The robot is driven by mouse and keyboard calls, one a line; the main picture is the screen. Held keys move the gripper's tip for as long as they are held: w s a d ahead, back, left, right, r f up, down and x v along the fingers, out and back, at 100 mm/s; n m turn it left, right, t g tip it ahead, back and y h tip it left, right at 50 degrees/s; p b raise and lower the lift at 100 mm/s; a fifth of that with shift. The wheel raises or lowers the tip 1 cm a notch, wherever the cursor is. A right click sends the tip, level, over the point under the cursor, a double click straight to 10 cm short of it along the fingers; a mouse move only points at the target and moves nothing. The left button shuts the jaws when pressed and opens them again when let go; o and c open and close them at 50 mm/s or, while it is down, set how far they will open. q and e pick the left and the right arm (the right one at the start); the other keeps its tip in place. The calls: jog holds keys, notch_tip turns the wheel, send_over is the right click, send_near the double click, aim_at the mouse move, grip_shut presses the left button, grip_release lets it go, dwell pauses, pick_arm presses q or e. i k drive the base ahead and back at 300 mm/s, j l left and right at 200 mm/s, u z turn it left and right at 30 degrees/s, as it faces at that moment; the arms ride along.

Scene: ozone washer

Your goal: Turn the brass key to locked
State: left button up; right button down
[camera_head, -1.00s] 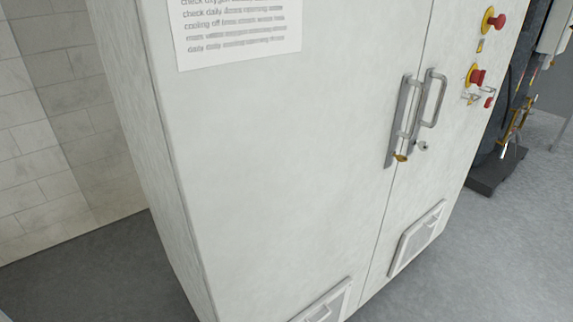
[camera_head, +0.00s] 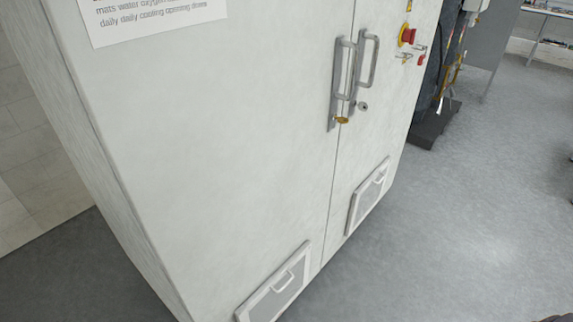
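The brass key (camera_head: 342,120) is a small gold piece at the bottom of the left door's handle plate (camera_head: 334,108), on a tall white cabinet (camera_head: 215,130). A small round silver lock (camera_head: 363,106) sits just right of it on the other door. Two grey bar handles stand side by side above, the left one (camera_head: 345,65) and the right one (camera_head: 368,58). The key is too small to tell its turned position. Neither of my grippers is clearly in view.
Red and yellow knobs (camera_head: 407,37) sit on the cabinet's right part. Two vent panels, a left one (camera_head: 275,285) and a right one (camera_head: 368,196), are low on the doors. Dark equipment (camera_head: 437,125) stands behind at right. The grey floor (camera_head: 460,220) in front right is clear.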

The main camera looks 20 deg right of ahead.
aim_at(342, 120)
jog(key=l+u, duration=0.45)
jog(key=l, duration=1.65)
